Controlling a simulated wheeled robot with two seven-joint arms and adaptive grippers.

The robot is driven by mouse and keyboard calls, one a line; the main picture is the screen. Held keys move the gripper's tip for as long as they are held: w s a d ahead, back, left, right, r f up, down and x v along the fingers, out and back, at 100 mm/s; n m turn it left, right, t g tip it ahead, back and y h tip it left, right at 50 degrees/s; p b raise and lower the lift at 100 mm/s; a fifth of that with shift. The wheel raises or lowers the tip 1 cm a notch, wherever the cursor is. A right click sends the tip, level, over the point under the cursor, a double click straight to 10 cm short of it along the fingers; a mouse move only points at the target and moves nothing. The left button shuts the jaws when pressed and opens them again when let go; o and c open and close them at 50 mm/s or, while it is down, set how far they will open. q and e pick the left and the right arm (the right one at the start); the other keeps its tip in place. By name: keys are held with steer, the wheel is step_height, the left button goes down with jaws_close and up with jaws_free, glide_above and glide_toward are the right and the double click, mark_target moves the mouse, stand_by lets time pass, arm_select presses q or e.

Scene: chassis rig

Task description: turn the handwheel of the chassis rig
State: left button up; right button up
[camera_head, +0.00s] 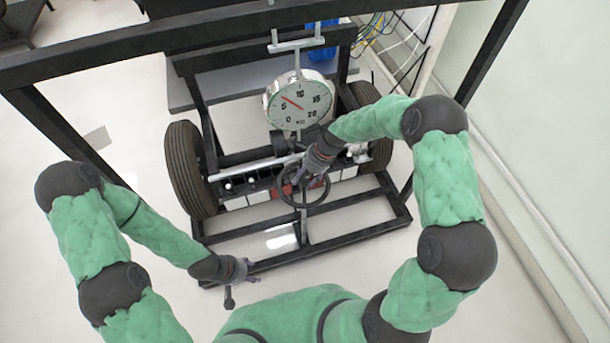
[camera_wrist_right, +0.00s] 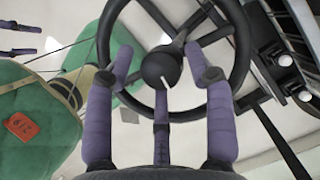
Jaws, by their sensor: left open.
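The handwheel (camera_head: 284,200) is a dark spoked ring on the chassis rig (camera_head: 345,235), below the dial gauge. My right gripper (camera_head: 312,180) is at the wheel in the head view and hides part of it. In the right wrist view the wheel's rim (camera_wrist_right: 243,50) and round hub (camera_wrist_right: 160,68) show close ahead. The purple fingers of my right gripper (camera_wrist_right: 162,75) are spread apart, one on either side of the hub, with visible gaps to it. Finger contact with the spokes is unclear. My left gripper (camera_head: 238,283) is open and empty, in front of the rig, apart from the wheel.
A round dial gauge (camera_head: 298,104) hangs above the wheel. Black tires (camera_head: 188,170) stand at both sides of the rig. A dark overhead frame (camera_head: 130,40) spans the front. A pale wall (camera_head: 540,130) stands at the right. Open floor (camera_head: 135,165) lies to the left.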

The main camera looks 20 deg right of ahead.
mark_target(303, 176)
jaws_close()
steer(key=shift+w+r+n+g+p, duration=0.1)
steer(key=shift+n+g+p, duration=0.2)
steer(key=shift+n+p, duration=0.35)
steer(key=shift+o, duration=2.2)
jaws_free()
steer(key=shift+a, duration=0.15)
steer(key=v, duration=0.4)
steer(key=shift+w+d+r, duration=0.1)
steer(key=shift+d+r, duration=0.1)
steer(key=shift+r, duration=0.05)
steer(key=s+d, duration=0.1)
steer(key=d, duration=1.1)
steer(key=shift+s+r, duration=0.15)
